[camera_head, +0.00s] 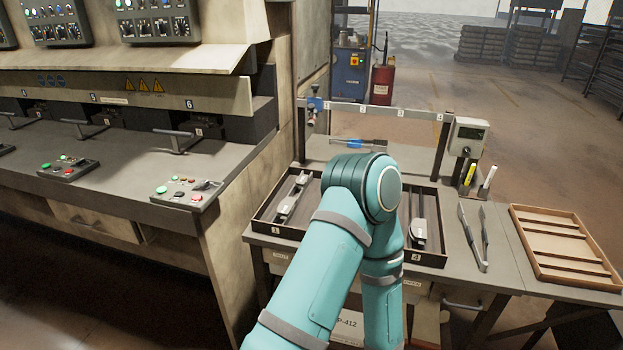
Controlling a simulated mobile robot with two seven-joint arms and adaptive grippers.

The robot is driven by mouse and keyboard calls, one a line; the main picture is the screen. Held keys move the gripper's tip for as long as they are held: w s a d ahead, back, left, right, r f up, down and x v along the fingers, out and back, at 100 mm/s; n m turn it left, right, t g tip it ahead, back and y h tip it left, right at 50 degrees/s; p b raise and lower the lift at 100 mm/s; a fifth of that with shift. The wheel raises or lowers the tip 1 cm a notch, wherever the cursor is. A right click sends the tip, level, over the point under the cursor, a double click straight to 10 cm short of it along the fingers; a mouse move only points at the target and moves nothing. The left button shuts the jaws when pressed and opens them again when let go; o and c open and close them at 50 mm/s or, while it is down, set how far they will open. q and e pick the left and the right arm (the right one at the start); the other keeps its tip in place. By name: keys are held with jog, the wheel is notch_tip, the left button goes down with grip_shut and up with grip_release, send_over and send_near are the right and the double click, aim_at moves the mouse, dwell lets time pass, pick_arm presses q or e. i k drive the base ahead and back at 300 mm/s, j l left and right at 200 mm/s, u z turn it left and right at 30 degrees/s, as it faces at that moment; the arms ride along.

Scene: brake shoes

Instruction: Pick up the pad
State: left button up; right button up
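A dark, shallow, numbered tray (432,262) lies on the workbench. Slender dark and metallic parts lie in its left part (291,198) and right part (418,232). I cannot tell which of them, if any, is the pad. One of my teal arms rises from the bottom of the head view, bends over the tray and runs back down, hiding the tray's middle. Neither of my grippers shows in the head view.
Large tongs (476,238) lie right of the tray, and a brown slotted tray (567,215) lies farther right. A meter (467,136) stands on a post behind. A machine with control panels (186,190) fills the left.

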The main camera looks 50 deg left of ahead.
aim_at(301, 182)
jog(key=u, duration=1.7)
